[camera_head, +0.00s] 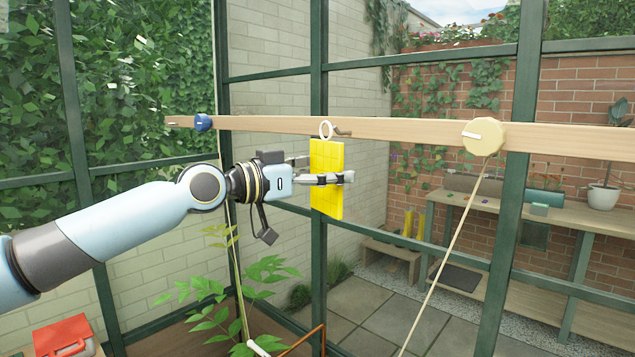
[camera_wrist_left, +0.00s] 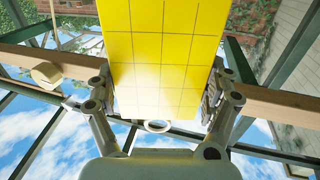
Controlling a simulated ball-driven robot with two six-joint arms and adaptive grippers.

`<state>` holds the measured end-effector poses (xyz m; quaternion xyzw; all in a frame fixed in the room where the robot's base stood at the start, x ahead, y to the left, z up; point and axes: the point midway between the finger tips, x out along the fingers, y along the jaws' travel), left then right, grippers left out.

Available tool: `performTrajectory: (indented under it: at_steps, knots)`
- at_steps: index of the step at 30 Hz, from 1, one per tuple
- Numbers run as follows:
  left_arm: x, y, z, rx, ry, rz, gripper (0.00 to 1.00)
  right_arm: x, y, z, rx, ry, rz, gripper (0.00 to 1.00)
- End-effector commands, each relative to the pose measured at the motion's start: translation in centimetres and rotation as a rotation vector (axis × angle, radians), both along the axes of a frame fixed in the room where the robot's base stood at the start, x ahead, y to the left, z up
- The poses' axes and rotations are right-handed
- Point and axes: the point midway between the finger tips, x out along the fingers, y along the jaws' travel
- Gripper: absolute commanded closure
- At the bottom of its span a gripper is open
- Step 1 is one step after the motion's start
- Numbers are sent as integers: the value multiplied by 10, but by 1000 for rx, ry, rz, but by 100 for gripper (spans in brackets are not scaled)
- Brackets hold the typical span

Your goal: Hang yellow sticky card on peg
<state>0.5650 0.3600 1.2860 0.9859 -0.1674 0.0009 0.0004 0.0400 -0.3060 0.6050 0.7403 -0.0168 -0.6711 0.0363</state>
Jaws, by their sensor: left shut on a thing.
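The yellow sticky card (camera_head: 327,195) hangs upright in the head view, with a white ring (camera_head: 326,129) at its top. My left gripper (camera_head: 335,179) is shut on the card, its fingers across the card's middle. The card fills the middle of the left wrist view (camera_wrist_left: 163,55), between the two fingers (camera_wrist_left: 163,95). The ring (camera_wrist_left: 157,126) shows there too. A small peg (camera_head: 342,132) sticks out of the wooden beam right beside the ring. I cannot tell whether the peg passes through the ring. My right gripper is not in view.
The wooden beam (camera_head: 410,133) runs across at ring height. It carries a blue knob (camera_head: 203,122) and a cream knob (camera_head: 483,136) with a cord (camera_head: 447,250) hanging down. A leafy plant (camera_head: 245,290) stands below my left arm. A bench (camera_head: 550,215) is at the right.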

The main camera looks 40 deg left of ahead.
Motion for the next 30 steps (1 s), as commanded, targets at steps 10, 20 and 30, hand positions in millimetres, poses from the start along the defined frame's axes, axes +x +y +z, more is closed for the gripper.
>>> performTrajectory:
  at_steps: [10, 20, 30]
  knots:
    - [23, -2, -2, -3, -2, 0, 37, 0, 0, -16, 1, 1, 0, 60]
    - [40, -3, -9, -2, -2, -1, 37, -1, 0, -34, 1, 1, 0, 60]
    - [46, -4, -12, 0, -1, -1, 37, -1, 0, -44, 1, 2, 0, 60]
